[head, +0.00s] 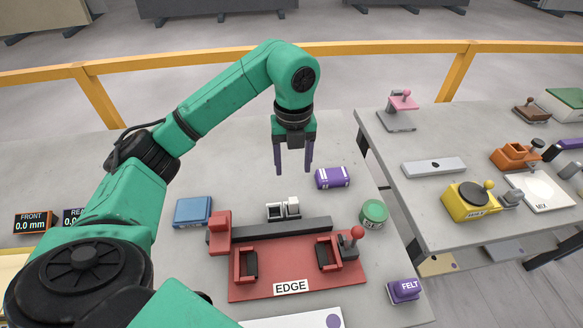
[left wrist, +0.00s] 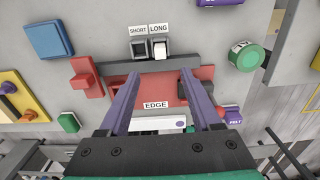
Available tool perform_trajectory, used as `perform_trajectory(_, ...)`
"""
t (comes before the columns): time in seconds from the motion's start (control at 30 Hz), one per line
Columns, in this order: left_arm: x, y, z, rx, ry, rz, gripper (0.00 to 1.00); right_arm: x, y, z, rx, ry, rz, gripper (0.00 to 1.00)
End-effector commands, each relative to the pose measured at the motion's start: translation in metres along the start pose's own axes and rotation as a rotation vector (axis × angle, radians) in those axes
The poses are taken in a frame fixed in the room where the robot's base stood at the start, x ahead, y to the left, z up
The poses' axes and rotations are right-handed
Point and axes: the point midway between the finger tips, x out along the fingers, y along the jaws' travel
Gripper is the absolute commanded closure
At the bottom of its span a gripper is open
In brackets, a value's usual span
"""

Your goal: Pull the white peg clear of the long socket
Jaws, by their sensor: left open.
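The white peg (left wrist: 160,46) sits in the long socket (left wrist: 161,57), under the LONG label in the left wrist view. The peg also shows as a pale block in the head view (head: 293,205). Beside it on the left is the dark short socket (left wrist: 139,48), which looks empty. How deep the peg sits cannot be told. My left gripper (head: 294,170) is open and empty, with its purple fingers pointing down above the table, apart from the peg. The fingers also show in the left wrist view (left wrist: 158,80). My right gripper is not in view.
A red EDGE fixture (head: 265,286) with a dark bar (head: 275,231) lies just in front of the sockets. A purple block (head: 332,177), green tin (head: 374,212) and blue block (head: 192,211) stand around them. A second table (head: 440,217) is to the right.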

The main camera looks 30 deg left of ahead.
Motion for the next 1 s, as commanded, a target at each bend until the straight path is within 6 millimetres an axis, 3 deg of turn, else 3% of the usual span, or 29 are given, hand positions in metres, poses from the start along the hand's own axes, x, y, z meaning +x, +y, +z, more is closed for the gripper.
perform_trajectory(0.23,0.055,0.001,-0.002,0.0,0.006,0.004,0.35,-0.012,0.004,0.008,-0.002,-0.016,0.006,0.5)
perform_trajectory(0.5,0.115,0.0,-0.001,0.0,0.004,0.002,0.35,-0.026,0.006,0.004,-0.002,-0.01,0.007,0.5)
perform_trajectory(0.67,0.132,0.0,-0.001,0.001,0.001,0.0,0.35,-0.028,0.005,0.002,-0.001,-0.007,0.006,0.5)
perform_trajectory(0.9,0.134,0.0,-0.001,0.001,0.0,0.0,0.35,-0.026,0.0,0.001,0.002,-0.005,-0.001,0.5)
perform_trajectory(1.0,0.134,0.0,-0.001,0.001,0.0,0.0,0.73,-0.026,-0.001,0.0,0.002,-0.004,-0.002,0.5)
